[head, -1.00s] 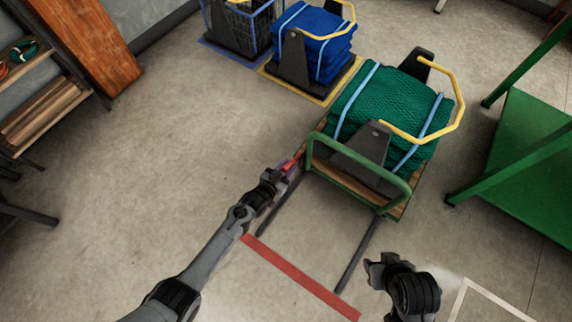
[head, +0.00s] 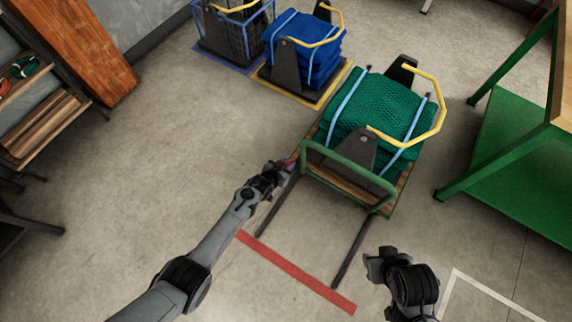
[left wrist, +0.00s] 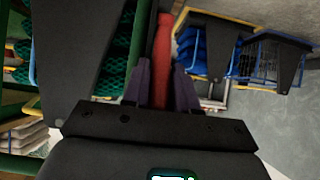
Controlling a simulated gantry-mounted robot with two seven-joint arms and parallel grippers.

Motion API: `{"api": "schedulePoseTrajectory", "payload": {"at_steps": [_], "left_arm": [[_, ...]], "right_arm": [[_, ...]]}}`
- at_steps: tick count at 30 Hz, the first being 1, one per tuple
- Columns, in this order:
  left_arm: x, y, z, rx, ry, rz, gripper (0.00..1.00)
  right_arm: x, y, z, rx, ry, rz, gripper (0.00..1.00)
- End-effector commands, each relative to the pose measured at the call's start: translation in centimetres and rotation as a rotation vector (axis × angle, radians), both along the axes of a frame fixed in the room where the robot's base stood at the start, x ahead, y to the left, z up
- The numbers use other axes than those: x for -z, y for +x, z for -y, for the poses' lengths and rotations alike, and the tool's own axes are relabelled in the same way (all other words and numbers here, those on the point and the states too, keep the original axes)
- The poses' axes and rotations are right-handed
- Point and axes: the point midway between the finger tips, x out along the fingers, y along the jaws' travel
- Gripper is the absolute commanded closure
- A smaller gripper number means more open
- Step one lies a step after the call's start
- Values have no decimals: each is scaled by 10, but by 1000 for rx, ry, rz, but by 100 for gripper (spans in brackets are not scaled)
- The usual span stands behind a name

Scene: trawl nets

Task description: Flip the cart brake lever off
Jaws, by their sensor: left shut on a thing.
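The cart (head: 340,182) has a green push handle (head: 345,163) and a wooden deck, and carries a strapped stack of green net (head: 375,105). The red brake lever (left wrist: 162,50) stands at the cart's left near corner; in the head view only a small dark reddish part shows beside my gripper. My left gripper (head: 282,168) is at that corner. In the left wrist view its two fingers (left wrist: 163,88) are on either side of the red lever, shut on it. My right gripper (head: 372,264) hangs at the lower right, away from the cart; its jaws are unclear.
A red floor strip (head: 295,272) lies in front of the cart, near two dark rails (head: 350,250). A green-framed table (head: 520,165) stands right. A blue net stack (head: 305,45) and a wire cage (head: 235,35) stand behind.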

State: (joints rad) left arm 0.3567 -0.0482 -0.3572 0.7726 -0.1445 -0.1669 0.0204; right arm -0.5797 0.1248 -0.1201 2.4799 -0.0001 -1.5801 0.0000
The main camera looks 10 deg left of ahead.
Motion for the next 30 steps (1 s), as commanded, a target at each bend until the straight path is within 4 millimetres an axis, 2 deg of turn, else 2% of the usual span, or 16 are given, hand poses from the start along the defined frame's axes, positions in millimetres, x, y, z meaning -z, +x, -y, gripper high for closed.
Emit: {"api": "schedulePoseTrajectory", "payload": {"at_steps": [3, 4, 8, 20, 26, 30], "left_arm": [[1, -1, 0, 0, 1, -2, 100], [1, -1, 0, 0, 1, -2, 71], [1, -1, 0, 0, 0, -1, 51], [-3, -3, -2, -1, -1, 0, 51], [-18, -19, -10, -1, 0, -1, 51], [-32, -36, -19, -1, 1, -3, 51]], "right_arm": [[0, 0, -1, 2, 3, 0, 57], [0, 0, -1, 3, 4, -1, 57], [0, 0, -2, 5, 7, -1, 57], [-5, 0, -2, 6, 8, -1, 57], [-24, 0, -1, 4, 5, -1, 57], [-42, 0, 0, 1, 1, -1, 57]]}}
